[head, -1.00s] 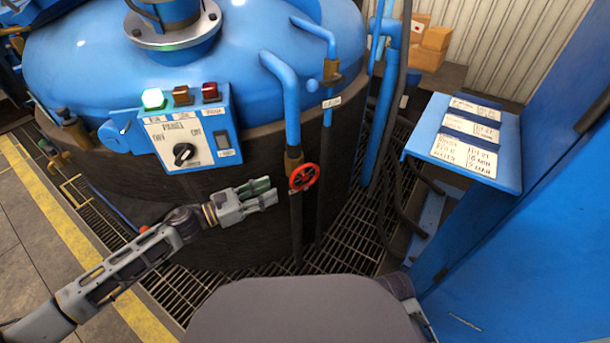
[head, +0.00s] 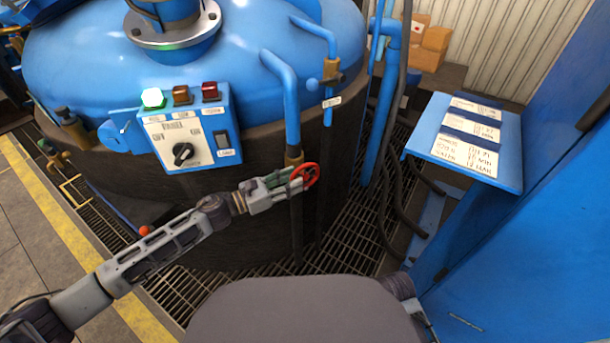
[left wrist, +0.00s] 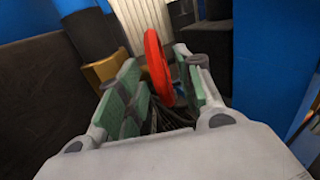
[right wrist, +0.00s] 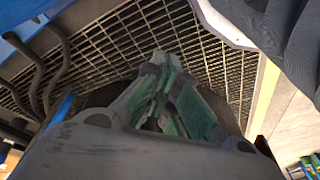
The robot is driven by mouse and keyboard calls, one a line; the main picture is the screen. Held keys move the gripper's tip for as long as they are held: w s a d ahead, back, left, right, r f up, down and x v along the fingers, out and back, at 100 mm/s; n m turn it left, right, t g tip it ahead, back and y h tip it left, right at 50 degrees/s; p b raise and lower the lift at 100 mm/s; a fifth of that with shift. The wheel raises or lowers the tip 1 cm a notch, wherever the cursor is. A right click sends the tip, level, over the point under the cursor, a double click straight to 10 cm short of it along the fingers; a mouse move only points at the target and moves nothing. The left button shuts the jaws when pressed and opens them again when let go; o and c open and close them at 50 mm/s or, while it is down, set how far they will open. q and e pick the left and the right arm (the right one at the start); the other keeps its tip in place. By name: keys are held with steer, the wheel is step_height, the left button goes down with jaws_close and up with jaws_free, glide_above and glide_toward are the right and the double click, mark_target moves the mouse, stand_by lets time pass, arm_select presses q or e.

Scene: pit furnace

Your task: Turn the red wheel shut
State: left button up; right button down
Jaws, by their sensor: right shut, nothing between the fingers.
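The red wheel (head: 312,174) sits on a brass valve (head: 293,161) on a blue pipe, in front of the furnace. My left gripper (head: 295,181) is at the wheel's left side in the head view. In the left wrist view, the red wheel (left wrist: 157,65) stands edge-on between the parted green-padded fingers of my left gripper (left wrist: 160,88). There are gaps beside the rim, so the fingers are not clamped on it. My right gripper (right wrist: 165,75) is shut and empty above the floor grating, seen only in the right wrist view.
A control panel (head: 187,139) with a knob and lamps is on the furnace (head: 245,60). A blue label stand (head: 420,145) and dark hoses (head: 388,195) are to the right. Floor grating (head: 340,225) lies below the wheel.

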mark_target(319, 170)
arm_select(q)
steer(key=shift+x, duration=2.55)
steer(key=shift+c, duration=0.4)
jaws_close()
